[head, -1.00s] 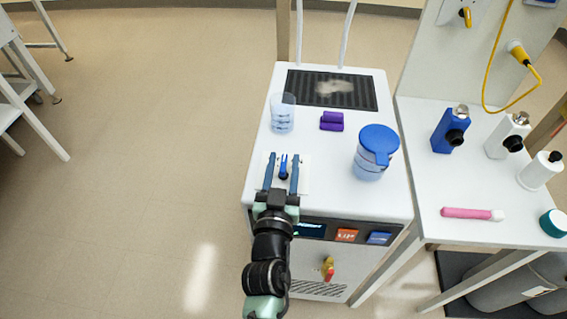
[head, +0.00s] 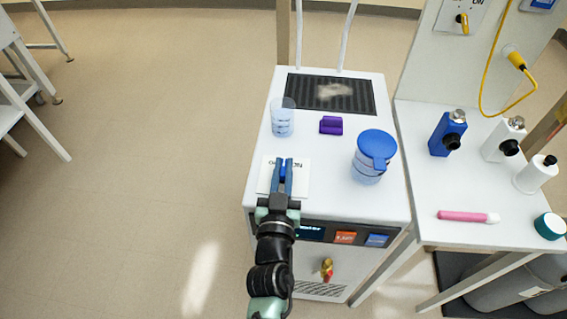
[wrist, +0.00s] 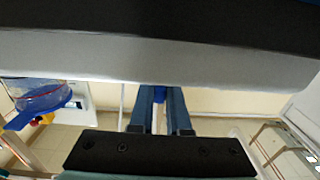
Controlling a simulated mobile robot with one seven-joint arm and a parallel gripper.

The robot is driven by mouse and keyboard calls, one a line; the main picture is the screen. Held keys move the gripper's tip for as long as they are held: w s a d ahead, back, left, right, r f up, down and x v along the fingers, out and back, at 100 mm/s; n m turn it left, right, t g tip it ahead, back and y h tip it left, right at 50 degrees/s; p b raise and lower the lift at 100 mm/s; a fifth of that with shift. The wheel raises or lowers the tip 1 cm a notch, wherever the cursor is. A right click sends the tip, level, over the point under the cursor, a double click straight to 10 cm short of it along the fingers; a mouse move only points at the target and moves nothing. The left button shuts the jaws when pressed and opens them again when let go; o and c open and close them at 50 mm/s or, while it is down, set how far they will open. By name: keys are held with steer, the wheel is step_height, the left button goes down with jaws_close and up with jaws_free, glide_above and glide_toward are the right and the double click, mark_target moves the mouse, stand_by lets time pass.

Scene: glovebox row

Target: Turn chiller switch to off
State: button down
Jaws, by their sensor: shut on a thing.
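The chiller (head: 335,205) is a white box with a dark display and coloured buttons on its front. On its top near the left front is a white switch plate (head: 300,182) with lettering, partly covered by my gripper. The blue switch lever (head: 283,172) stands between the fingers of my gripper (head: 282,168), which is shut on it. In the wrist view the lever (wrist: 159,93) shows as a bit of blue between the two blue-grey fingers. Which lettering the lever points to cannot be read.
On the chiller top are a clear cup (head: 283,118), a purple block (head: 331,125), a blue-lidded jar (head: 374,158) and a dark vent grille (head: 330,94). A side table (head: 460,190) at the right holds bottles and a pink tube (head: 467,216).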

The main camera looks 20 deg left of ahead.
steer(key=shift+r+n+g+y+p, duration=0.4)
steer(key=shift+y+p, duration=0.5)
steer(key=shift+p, duration=2.25)
steer(key=shift+n+y+p, duration=0.3)
steer(key=shift+p, duration=0.35)
steer(key=n+y+p, duration=0.1)
steer(key=p, duration=0.2)
steer(key=shift+f+g, duration=0.1)
steer(key=shift+g, duration=0.3)
steer(key=shift+f+n+g+y+p, duration=0.25)
steer(key=shift+n+g+y+p, duration=0.6)
steer(key=shift+y, duration=0.55)
steer(key=shift+n, duration=0.25)
steer(key=shift+n+g+y, duration=0.6)
steer(key=shift+g+y, duration=0.25)
steer(key=shift+y, duration=0.05)
steer(key=c, duration=0.9)
jaws_free()
